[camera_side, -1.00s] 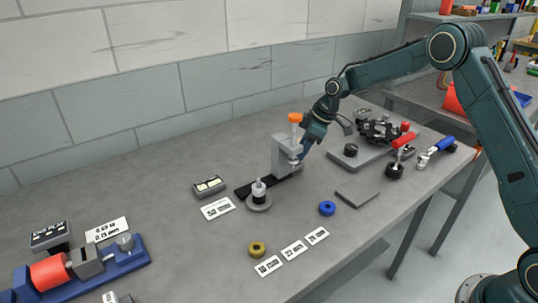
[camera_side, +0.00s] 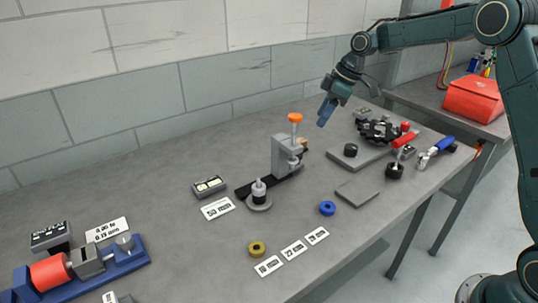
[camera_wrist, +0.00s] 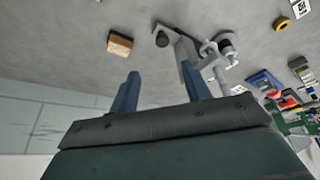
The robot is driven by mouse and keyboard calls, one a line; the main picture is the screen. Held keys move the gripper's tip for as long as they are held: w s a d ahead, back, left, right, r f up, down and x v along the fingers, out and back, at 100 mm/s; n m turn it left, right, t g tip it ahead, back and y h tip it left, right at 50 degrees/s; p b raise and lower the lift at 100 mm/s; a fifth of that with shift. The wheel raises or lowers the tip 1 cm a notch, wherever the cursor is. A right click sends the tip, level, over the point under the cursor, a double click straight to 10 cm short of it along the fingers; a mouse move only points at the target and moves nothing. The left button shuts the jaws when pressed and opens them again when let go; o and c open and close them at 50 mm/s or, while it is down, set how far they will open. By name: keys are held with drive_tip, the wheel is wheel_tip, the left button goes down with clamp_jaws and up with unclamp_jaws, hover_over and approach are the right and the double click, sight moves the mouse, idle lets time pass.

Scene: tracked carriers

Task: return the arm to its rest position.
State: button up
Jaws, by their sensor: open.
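My gripper (camera_side: 326,111) hangs above the far part of the bench, behind and to the right of the grey stand with the orange knob (camera_side: 282,152). Its blue fingers point down and touch nothing. In the wrist view the two fingers of my gripper (camera_wrist: 160,85) are spread apart with nothing between them. The grey stand (camera_wrist: 187,52) shows beyond the fingertips, and a tan-topped block (camera_wrist: 120,43) lies to its left.
The grey bench (camera_side: 190,160) has a blue fixture with a red cylinder (camera_side: 50,272) at left. A blue ring (camera_side: 327,208), a yellow ring (camera_side: 257,248) and several label cards lie in front. A grey plate with dark parts (camera_side: 345,163) and hand tools (camera_side: 428,155) stand at right.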

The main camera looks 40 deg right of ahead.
idle(0.3)
drive_tip(key=s+a+r+m+t+h, duration=0.1)
drive_tip(key=s+a+r+m, duration=0.15)
drive_tip(key=s+r, duration=0.5)
drive_tip(key=s+a+r+m+h, duration=0.15)
drive_tip(key=s+a+r, duration=0.25)
drive_tip(key=s, duration=0.6)
drive_tip(key=s+f+m, duration=0.1)
drive_tip(key=s+m, duration=0.1)
drive_tip(key=s, duration=0.8)
drive_tip(key=s+f+m+t, duration=0.1)
drive_tip(key=s+f+m, duration=0.1)
drive_tip(key=s, duration=0.8)
drive_tip(key=shift+s+f+m, duration=0.15)
drive_tip(key=shift+s+m, duration=0.1)
drive_tip(key=shift+m, duration=0.25)
drive_tip(key=shift+h, duration=0.25)
